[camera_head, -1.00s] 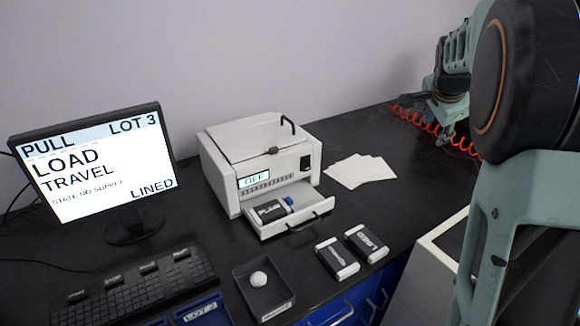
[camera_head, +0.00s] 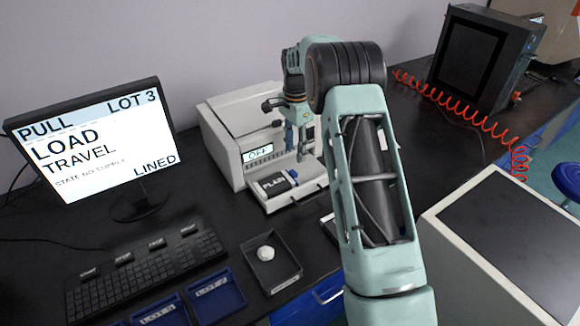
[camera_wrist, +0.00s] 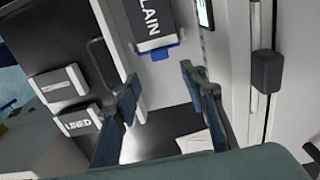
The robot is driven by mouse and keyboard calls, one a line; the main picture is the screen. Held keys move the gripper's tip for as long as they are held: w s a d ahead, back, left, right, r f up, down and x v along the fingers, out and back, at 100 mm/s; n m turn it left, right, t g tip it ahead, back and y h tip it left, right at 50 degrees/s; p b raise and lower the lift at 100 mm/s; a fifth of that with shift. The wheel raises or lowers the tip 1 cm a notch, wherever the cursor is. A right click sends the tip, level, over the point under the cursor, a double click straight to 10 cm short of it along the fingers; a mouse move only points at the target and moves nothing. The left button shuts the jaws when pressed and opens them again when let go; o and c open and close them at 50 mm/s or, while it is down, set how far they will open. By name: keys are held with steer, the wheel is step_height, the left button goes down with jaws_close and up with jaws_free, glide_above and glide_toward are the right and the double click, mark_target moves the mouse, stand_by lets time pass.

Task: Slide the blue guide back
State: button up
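The blue guide (camera_wrist: 160,52) is a small blue piece at the end of the black-and-white PLAIN cartridge (camera_wrist: 150,22) in the wrist view. In the head view, a bit of the guide (camera_head: 294,174) shows beside the cartridge (camera_head: 271,184), on the pulled-out drawer (camera_head: 287,202) of the white machine (camera_head: 222,150). My gripper (camera_wrist: 160,78) is open and empty, its two dark blue fingers spread apart below the guide in the wrist picture. In the head view my gripper (camera_head: 300,150) hangs just above the drawer's right side. I cannot tell whether it touches anything.
A black tray (camera_head: 247,285) with a white ball stands in front. The monitor (camera_head: 90,150) and keyboard (camera_head: 150,265) are at left. Two dark cartridges (camera_wrist: 62,85) lie by the drawer, mostly hidden by my arm in the head view. White sheets (camera_wrist: 196,140) lie beyond.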

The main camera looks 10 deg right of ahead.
mark_target(293, 176)
step_height(293, 176, down, 8)
steer(key=shift+f+p, duration=0.2)
steer(key=shift+p, duration=0.25)
jaws_close()
